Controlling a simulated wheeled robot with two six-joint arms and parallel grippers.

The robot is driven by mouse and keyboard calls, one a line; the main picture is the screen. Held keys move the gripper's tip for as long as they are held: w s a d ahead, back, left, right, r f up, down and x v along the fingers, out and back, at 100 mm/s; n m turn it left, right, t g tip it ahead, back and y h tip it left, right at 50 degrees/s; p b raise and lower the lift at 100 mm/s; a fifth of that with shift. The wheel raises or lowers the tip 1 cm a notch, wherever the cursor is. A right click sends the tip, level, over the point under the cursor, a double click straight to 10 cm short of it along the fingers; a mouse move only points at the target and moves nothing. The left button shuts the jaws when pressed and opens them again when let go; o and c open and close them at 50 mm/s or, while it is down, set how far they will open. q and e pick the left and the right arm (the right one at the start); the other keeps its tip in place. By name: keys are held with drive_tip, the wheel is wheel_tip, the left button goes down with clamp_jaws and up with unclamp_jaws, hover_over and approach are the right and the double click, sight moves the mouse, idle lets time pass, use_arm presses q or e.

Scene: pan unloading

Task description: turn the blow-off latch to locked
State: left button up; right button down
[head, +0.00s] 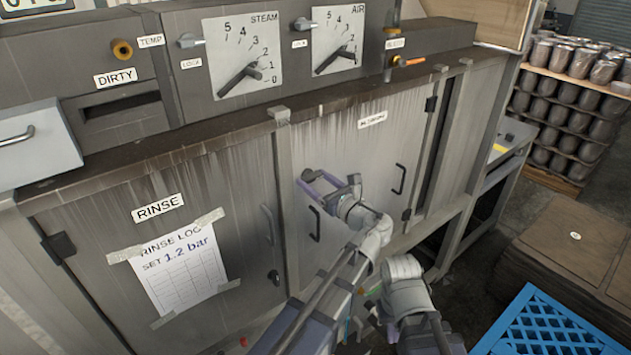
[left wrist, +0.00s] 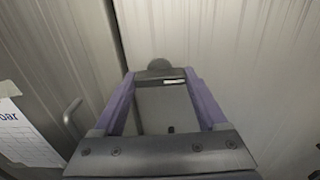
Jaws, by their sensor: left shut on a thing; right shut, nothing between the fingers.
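The blow-off latch (head: 308,174) is a small dark round knob on the front of the grey cabinet door under a small white label. It also shows in the left wrist view (left wrist: 159,64), just past my fingertips. My left gripper (head: 318,184), with purple fingers, reaches up to the door and is shut on the latch; it also shows in the left wrist view (left wrist: 160,75). The fingertips hide most of the latch, so I cannot tell how far it is turned. Part of my right arm shows at the lower middle, but I cannot make out its gripper.
Dark bar handles (head: 315,223) and (head: 399,179) stand out from the doors near my left gripper. The RINSE door (head: 110,260), with a taped log sheet (head: 180,278), is to the left. A blue crate (head: 545,325) and brown boxes (head: 580,235) stand at the right.

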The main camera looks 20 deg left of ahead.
use_arm(q)
drive_tip(key=shift+n, duration=0.3)
drive_tip(key=n, duration=0.3)
drive_tip(key=shift+n, duration=0.4)
drive_tip(key=n, duration=0.4)
drive_tip(key=shift+n, duration=0.3)
drive_tip(key=n, duration=0.8)
drive_tip(key=shift+n, duration=0.6)
drive_tip(key=o, duration=1.1)
